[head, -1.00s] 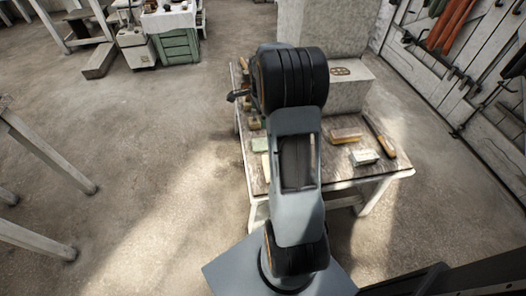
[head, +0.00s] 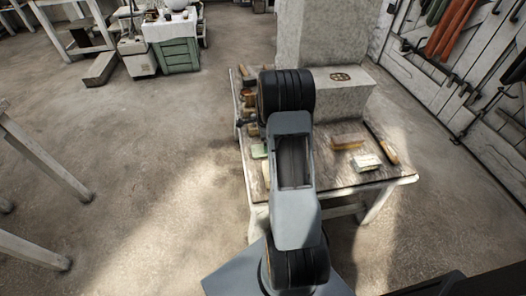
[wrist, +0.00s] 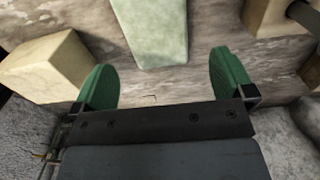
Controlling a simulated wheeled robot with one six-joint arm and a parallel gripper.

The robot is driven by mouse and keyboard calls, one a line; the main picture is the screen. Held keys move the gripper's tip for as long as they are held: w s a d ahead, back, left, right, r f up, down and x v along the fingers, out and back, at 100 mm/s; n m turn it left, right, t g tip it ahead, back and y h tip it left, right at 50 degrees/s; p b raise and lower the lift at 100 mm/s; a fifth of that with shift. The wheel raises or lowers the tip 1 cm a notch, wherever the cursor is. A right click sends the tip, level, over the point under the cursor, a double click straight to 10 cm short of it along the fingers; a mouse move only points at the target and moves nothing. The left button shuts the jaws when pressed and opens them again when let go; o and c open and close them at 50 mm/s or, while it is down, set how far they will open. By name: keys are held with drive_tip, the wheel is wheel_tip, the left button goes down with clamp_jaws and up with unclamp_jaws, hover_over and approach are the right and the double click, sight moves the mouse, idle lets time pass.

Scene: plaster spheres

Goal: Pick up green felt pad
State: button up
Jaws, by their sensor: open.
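The green felt pad (wrist: 152,30) is a pale green flat strip on the worn tabletop. It lies at the top middle of the wrist view, its near end beyond my fingertips and cut off by the frame's top edge. A pale green patch (head: 259,151) left of my arm in the head view looks like the same pad. My gripper (wrist: 163,78) is open, with its two green fingers wide apart and bare tabletop between them. The pad lies ahead of the gap, roughly centred. In the head view my arm hides most of the gripper.
A pale yellow block (wrist: 45,68) sits close by the left finger. Another pale block (wrist: 272,16) with a dark rod is at upper right. On the worktable (head: 335,178) are a brown-and-yellow brush-like block (head: 348,142), a pale box (head: 367,162) and a large stone block (head: 340,88).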

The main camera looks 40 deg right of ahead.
sight(257, 150)
wheel_tip(257, 150, down, 5)
drive_tip(key=shift+a+r+b, duration=0.1)
drive_tip(key=shift+r+b, duration=0.1)
drive_tip(key=shift+b, duration=0.2)
drive_tip(key=shift+s, duration=0.1)
drive_tip(key=c, duration=0.9)
